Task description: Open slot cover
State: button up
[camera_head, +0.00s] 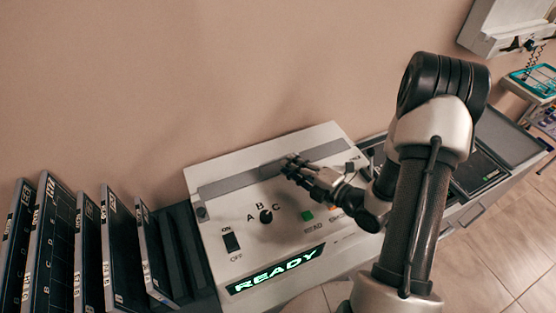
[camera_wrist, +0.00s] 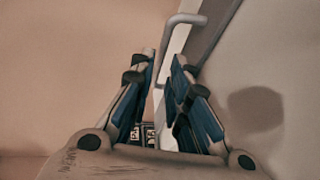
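The slot cover (camera_head: 233,183) is a grey band across the upper part of the white scanner machine (camera_head: 212,222). It looks shut. My gripper (camera_head: 287,164) is over the middle of this band in the head view. In the wrist view its two blue-padded fingers (camera_wrist: 163,62) stand apart, with a gap between the tips. A pale bent handle bar (camera_wrist: 184,20) beside the grey band runs down into that gap. I cannot tell whether either finger touches the bar. My gripper hides part of the cover in the head view.
The machine front has an ABC dial (camera_head: 265,216), a power switch (camera_head: 231,242), a green button (camera_head: 307,215) and a lit READY display (camera_head: 276,269). Several dark cassettes (camera_head: 122,250) stand in a rack at left. A wall rises close behind the machine.

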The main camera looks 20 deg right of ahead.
aim_at(278, 159)
jog(key=x, duration=0.5)
jog(key=shift+w+a, duration=0.2)
jog(key=shift+w, duration=0.1)
jog(key=shift+c, duration=0.3)
grip_shut()
jog(key=shift+w+f+b, duration=0.1)
jog(key=shift+b, duration=0.2)
